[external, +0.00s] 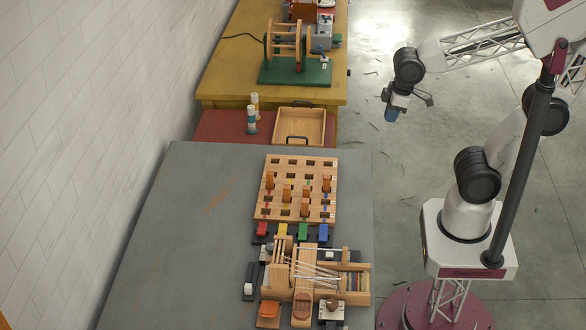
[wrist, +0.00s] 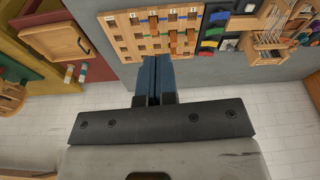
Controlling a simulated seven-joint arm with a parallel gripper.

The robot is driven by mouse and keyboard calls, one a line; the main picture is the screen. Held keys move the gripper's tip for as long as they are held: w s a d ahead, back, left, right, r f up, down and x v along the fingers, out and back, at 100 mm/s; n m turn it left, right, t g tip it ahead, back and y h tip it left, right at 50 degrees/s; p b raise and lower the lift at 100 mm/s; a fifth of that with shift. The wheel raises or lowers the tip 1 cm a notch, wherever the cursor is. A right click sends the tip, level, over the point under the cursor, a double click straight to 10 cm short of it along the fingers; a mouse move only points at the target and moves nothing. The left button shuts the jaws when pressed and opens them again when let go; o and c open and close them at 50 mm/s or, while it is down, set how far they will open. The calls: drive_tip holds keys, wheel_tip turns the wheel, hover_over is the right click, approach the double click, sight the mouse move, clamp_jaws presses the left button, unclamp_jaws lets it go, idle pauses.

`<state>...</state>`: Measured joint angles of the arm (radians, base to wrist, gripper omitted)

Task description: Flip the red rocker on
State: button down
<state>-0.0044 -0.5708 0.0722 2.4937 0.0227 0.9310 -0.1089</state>
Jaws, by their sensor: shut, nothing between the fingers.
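The red rocker (external: 262,229) is a small red block on a dark base. It is at the left end of a row with yellow (external: 283,229), green (external: 303,231) and blue (external: 323,231) rockers on the grey table. Its tilt is too small to read. My gripper (external: 390,115) is raised over the floor, right of the tables and well apart from the rocker. In the wrist view its blue fingers (wrist: 153,60) are together, with nothing between them. The coloured row shows there at the upper right.
A pegged wooden board (external: 295,188) lies just behind the rockers. A wooden loom (external: 305,270) and other small switches crowd the front. A wooden tray (external: 299,126) and a yellow bench (external: 225,75) are farther back. The grey table's left side is clear.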

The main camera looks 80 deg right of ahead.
drive_tip(key=w+a+n+y, duration=0.1)
drive_tip(key=w+a+n, duration=0.3)
drive_tip(key=w, duration=0.7)
drive_tip(key=n+g+y, duration=0.2)
drive_tip(key=n, duration=1.1)
hover_over(262, 231)
drive_tip(key=d, duration=0.5)
wheel_tip(262, 231, down, 17)
drive_tip(key=shift+d+r, duration=0.15)
drive_tip(key=shift+r, duration=0.05)
drive_tip(key=shift+w+f, duration=0.1)
drive_tip(key=shift+f, duration=0.05)
drive_tip(key=shift+s+a+x, duration=0.1)
drive_tip(key=shift+x, duration=3.3)
drive_tip(key=shift+s+a+x, duration=0.1)
drive_tip(key=shift+s+x, duration=0.05)
drive_tip(key=shift+x, duration=3.25)
drive_tip(key=shift+a, duration=0.1)
